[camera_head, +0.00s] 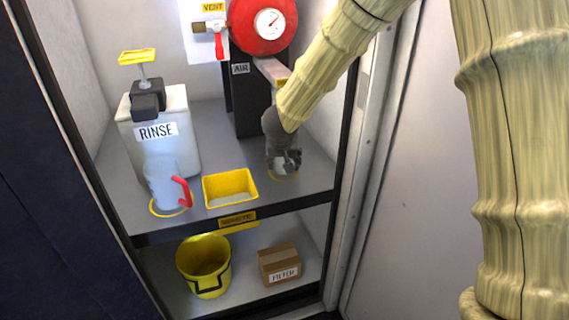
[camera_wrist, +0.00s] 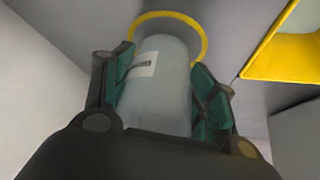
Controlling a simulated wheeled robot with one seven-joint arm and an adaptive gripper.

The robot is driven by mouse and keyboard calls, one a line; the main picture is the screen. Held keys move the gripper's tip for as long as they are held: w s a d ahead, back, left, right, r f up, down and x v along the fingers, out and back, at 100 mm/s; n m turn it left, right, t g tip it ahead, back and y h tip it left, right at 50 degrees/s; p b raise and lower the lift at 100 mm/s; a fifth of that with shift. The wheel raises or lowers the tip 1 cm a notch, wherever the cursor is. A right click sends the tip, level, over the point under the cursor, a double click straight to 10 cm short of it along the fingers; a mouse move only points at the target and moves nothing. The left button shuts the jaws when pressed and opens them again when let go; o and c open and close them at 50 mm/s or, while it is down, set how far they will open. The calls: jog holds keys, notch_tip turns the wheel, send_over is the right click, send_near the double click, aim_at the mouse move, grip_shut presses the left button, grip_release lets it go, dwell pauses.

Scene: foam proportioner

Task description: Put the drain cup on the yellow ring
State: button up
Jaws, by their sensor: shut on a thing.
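My gripper (camera_head: 284,160) is low over the right part of the upper shelf. In the wrist view its two green-padded fingers (camera_wrist: 158,72) are shut on the sides of a translucent cylindrical cup (camera_wrist: 160,105) with a small white label, which I take to be the drain cup. A yellow ring (camera_wrist: 205,45) shows around and beyond the far end of the cup. In the head view part of this ring (camera_head: 283,179) shows on the shelf just below my gripper. I cannot tell whether the cup touches the shelf. My gripper hides most of it in the head view.
A yellow tray (camera_head: 230,188) sits left of my gripper. A clear jug (camera_head: 162,183) with a red handle stands at another yellow ring, before the RINSE container (camera_head: 170,112). A black AIR unit (camera_head: 248,108) is behind. A yellow bucket (camera_head: 204,266) and a box (camera_head: 279,264) are below.

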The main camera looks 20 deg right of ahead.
jog(key=shift+w+a+f, duration=0.1)
jog(key=shift+w+f, duration=0.15)
jog(key=shift+f, duration=0.15)
jog(key=shift+s+r, duration=0.1)
jog(key=shift+s, duration=0.05)
jog(key=o, duration=1.2)
jog(key=shift+r, duration=0.25)
jog(key=p+v, duration=0.5)
jog(key=v, duration=0.6)
jog(key=shift+s+r, duration=0.2)
jog(key=shift+s, duration=0.05)
